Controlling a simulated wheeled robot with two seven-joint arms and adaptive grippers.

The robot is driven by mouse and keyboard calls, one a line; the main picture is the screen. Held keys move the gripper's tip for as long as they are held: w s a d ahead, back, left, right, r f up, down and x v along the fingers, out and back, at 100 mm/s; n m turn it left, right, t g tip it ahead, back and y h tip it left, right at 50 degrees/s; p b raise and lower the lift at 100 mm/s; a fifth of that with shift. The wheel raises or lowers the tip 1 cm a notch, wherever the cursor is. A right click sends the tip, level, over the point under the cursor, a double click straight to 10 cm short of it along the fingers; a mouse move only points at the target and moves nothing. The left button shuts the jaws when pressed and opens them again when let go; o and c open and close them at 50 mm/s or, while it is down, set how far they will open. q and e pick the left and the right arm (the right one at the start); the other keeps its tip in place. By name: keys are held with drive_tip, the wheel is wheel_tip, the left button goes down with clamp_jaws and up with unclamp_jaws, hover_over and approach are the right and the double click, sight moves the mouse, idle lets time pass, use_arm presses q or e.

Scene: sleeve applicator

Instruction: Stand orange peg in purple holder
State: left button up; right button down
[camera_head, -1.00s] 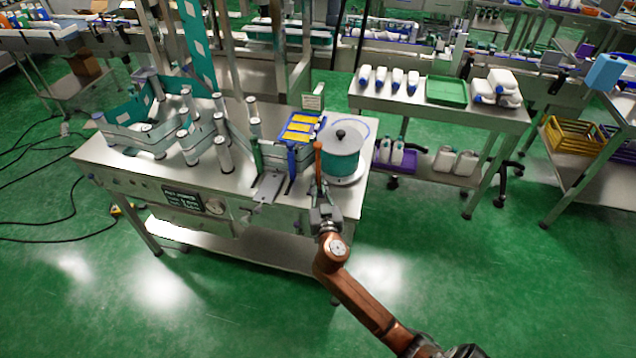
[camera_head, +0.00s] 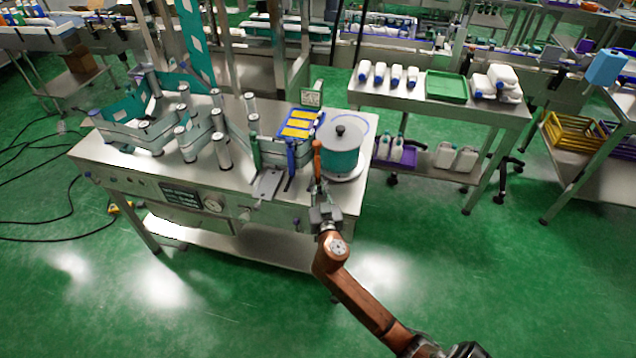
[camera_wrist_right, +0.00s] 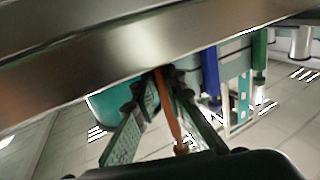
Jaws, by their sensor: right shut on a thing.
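The orange peg (camera_head: 317,160) stands roughly upright at the front right of the steel machine table, beside the teal pot. It also shows in the right wrist view (camera_wrist_right: 167,105), between the fingers. My right gripper (camera_head: 320,190) is shut on the peg from the front; its two ridged fingers show in the right wrist view (camera_wrist_right: 157,90). A blue upright piece (camera_head: 291,156) and a green one (camera_head: 256,152) stand to the left of the peg. I cannot make out a purple holder for certain, nor whether the peg's lower end touches anything. My left gripper is out of view.
The teal pot (camera_head: 340,152) with a dark knob is close on the right of the peg. A blue rack with yellow blocks (camera_head: 298,124) is behind. Metal rollers (camera_head: 222,150) fill the left of the table (camera_head: 120,160). A side cart (camera_head: 440,108) holds bottles.

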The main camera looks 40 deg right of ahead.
drive_tip(key=shift+f, duration=0.15)
drive_tip(key=c, duration=1.9)
unclamp_jaws()
drive_tip(key=v, duration=1.2)
